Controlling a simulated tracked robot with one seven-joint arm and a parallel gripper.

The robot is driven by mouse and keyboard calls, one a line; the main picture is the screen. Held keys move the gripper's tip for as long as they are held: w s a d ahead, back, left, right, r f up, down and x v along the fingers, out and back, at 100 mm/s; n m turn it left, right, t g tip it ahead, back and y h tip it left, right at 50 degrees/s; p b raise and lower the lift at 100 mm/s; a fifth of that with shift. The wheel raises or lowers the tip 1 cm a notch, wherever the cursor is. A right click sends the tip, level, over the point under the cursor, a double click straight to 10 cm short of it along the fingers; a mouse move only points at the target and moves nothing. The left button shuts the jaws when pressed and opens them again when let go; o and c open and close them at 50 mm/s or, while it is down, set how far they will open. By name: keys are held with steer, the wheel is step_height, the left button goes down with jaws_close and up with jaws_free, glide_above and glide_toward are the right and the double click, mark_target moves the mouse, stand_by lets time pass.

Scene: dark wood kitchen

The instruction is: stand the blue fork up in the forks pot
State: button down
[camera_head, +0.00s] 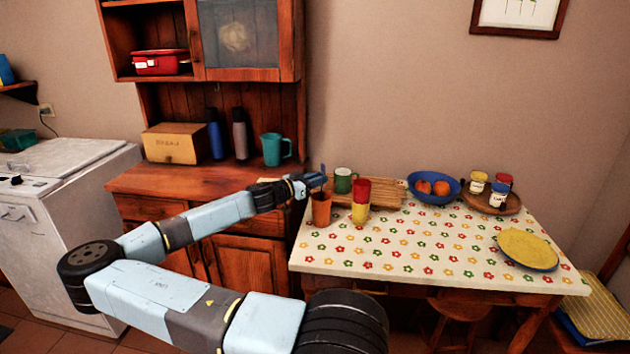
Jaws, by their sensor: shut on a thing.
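My gripper (315,181) is at the left end of the flowered table, directly above or just behind an orange pot (321,210). It is shut on the blue fork (323,169), of which only a small blue piece shows above the fingers. The rest of the fork is hidden by the gripper or too small to make out. The orange pot stands upright on the table. I cannot read a label on it, so I cannot tell for sure that it is the forks pot. I cannot tell whether the fork's lower end is inside it.
A red cup (362,187) and a yellow cup (360,214) stand close right of the pot. Behind are a green mug (344,180), a slatted wooden board (388,195) and a blue fruit bowl (417,190). The table's front middle (400,250) is clear.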

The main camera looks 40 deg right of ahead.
steer(key=c, duration=0.8)
jaws_free()
steer(key=shift+c, duration=0.2)
steer(key=w+a, duration=0.1)
steer(key=a, duration=1.2)
steer(key=shift+a, duration=0.35)
steer(key=shift+w+f, duration=0.1)
